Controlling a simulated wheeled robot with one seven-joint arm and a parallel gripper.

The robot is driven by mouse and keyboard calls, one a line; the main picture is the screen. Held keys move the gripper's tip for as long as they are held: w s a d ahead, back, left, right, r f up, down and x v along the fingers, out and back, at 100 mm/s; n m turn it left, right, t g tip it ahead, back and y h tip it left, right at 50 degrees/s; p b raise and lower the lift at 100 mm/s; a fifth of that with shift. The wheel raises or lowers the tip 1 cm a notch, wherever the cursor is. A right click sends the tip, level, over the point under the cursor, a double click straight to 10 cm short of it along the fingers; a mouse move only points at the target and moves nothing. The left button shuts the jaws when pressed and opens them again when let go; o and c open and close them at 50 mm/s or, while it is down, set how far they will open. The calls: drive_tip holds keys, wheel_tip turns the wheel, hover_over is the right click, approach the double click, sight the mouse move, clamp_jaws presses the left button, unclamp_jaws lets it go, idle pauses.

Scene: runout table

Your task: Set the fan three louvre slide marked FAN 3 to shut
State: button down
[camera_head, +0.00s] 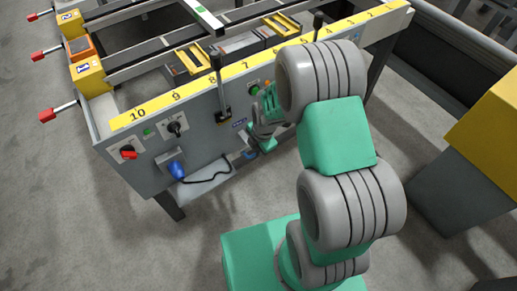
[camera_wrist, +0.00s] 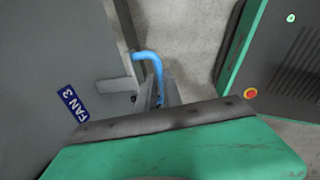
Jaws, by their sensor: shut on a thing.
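The blue FAN 3 label (camera_wrist: 72,103) is on the grey panel in the wrist view. It is a small blue plate in the head view (camera_head: 239,124). Just right of it in the wrist view is the louvre slide's bent blue handle (camera_wrist: 150,58), by a grey metal bracket (camera_wrist: 118,87) at the panel's edge. My gripper (camera_wrist: 160,93) is shut on the blue handle; its palm hides the lower part. In the head view my gripper (camera_head: 251,151) is low against the panel front, small and partly hidden. The slide's position is not clear.
The panel front (camera_head: 205,115) also carries a red rotary switch (camera_head: 128,153), a black knob (camera_head: 176,127), a black lever (camera_head: 220,90) and a blue plug (camera_head: 177,171) with a cable. A yellow and grey block (camera_head: 470,150) stands at right. Floor in front is open.

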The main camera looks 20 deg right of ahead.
drive_tip(key=shift+w, duration=0.1)
idle(0.7)
drive_tip(key=w+a+b, duration=0.2)
drive_tip(key=w, duration=0.5)
drive_tip(key=shift+a+b, duration=0.15)
drive_tip(key=shift+b, duration=0.25)
drive_tip(key=shift+w, duration=0.1)
drive_tip(key=c, duration=1.8)
unclamp_jaws()
drive_tip(key=shift+o, duration=0.2)
wheel_tip(320, 180, up, 8)
drive_tip(key=s+p, duration=0.1)
drive_tip(key=shift+s+d+f, duration=0.15)
drive_tip(key=shift+s+d, duration=0.05)
